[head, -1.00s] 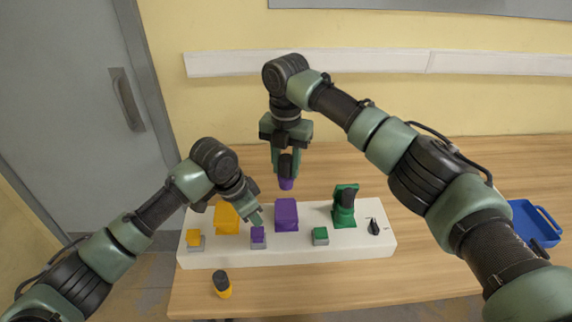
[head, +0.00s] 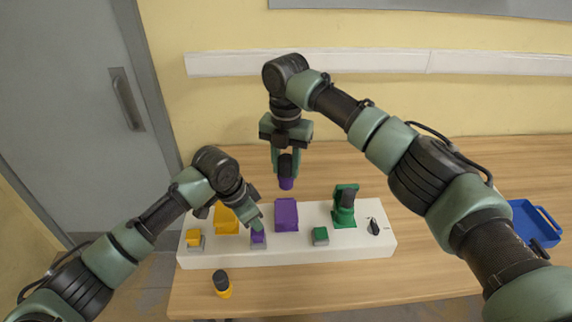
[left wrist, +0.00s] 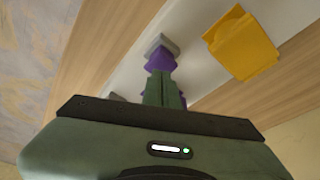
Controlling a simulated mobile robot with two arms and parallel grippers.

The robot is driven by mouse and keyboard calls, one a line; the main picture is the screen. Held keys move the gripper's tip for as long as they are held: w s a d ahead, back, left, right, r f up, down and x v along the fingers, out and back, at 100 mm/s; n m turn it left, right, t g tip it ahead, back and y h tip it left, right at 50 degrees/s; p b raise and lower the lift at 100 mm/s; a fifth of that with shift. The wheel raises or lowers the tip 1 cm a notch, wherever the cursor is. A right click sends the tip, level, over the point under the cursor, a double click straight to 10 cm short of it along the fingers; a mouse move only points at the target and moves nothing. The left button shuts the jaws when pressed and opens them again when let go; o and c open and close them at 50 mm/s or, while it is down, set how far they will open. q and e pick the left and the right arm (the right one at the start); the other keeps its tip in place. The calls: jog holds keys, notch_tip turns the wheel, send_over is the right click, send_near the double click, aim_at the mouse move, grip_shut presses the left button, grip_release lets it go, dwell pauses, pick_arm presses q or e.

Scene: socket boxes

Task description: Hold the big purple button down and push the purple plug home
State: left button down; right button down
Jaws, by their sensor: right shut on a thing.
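The purple button (head: 258,238) sits on a grey base at the front of the white board (head: 340,248). My left gripper (head: 257,226) is shut, its fingertips on or very close to the top of the button. The left wrist view shows the shut fingers (left wrist: 165,92) pointing at the purple button (left wrist: 160,60). My right gripper (head: 286,174) is shut on the purple plug (head: 286,184), whose dark upper part is between the fingers. The plug hangs upright above and apart from the purple socket box (head: 286,216), near its back side.
A yellow box (head: 226,222) with a yellow button (head: 194,238) is at the left. A green box (head: 344,216) holding a dark-topped plug, a green button (head: 320,234) and a black knob (head: 374,227) are at the right. A yellow-black plug (head: 222,285) stands in front. A blue tray (head: 533,226) lies far right.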

aim_at(256, 233)
pick_arm(q)
jog(key=shift+f, duration=1.6)
jog(key=shift+s+f, duration=0.2)
jog(key=shift+f, duration=0.05)
dwell(0.5)
jog(key=shift+f, duration=0.1)
pick_arm(e)
jog(key=shift+f, duration=4.9)
pick_arm(q)
jog(key=shift+s, duration=0.1)
pick_arm(e)
jog(key=shift+f, duration=1.55)
jog(key=c, duration=0.5)
grip_release()
jog(key=shift+r, duration=3.55)
